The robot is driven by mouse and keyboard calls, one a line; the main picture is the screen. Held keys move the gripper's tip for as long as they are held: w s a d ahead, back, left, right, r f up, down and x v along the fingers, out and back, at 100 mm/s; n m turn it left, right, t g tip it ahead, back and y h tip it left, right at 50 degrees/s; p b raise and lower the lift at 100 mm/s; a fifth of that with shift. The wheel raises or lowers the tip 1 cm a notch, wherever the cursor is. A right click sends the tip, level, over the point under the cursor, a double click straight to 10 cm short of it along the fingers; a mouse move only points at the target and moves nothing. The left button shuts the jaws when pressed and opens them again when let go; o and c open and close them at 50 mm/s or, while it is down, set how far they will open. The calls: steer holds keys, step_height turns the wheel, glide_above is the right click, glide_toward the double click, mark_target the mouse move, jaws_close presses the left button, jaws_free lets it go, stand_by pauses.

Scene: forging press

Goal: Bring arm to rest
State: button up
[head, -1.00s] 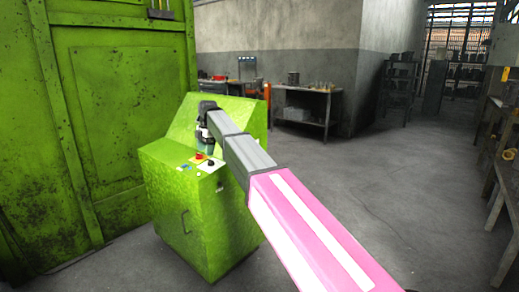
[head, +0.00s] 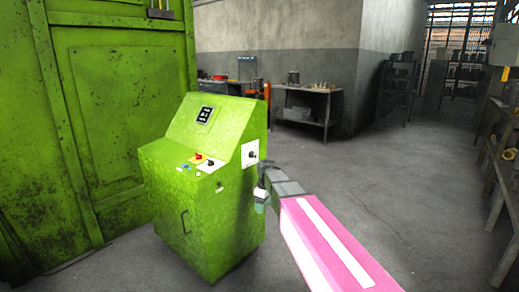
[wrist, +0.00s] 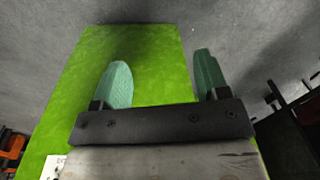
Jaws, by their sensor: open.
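My arm (head: 322,240), pink and white with a grey end, reaches in from the lower right in the head view. My gripper (head: 261,203) is at its far end, just right of the green control cabinet and in front of its right side. In the wrist view my gripper (wrist: 160,82) shows two green fingers spread well apart with nothing between them. The green cabinet (wrist: 150,50) lies behind the fingers there. Whether the gripper touches the cabinet cannot be told.
The control cabinet (head: 205,215) carries a red button (head: 198,156), a small dark screen and a white side plate (head: 250,153). A large green machine (head: 110,120) stands at left. Workbenches stand at the back (head: 310,105) and right (head: 500,180). The floor (head: 390,180) between is clear.

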steer(key=s+d+f+m, duration=0.6)
steer(key=s+d, duration=0.2)
steer(key=s+d+f+m, duration=0.6)
steer(key=s+d, duration=0.3)
steer(key=shift+s+d+f+h, duration=0.15)
steer(key=shift+s+d+h, duration=0.1)
steer(key=shift+h, duration=0.15)
steer(key=shift+o, duration=0.2)
steer(key=shift+a, duration=0.1)
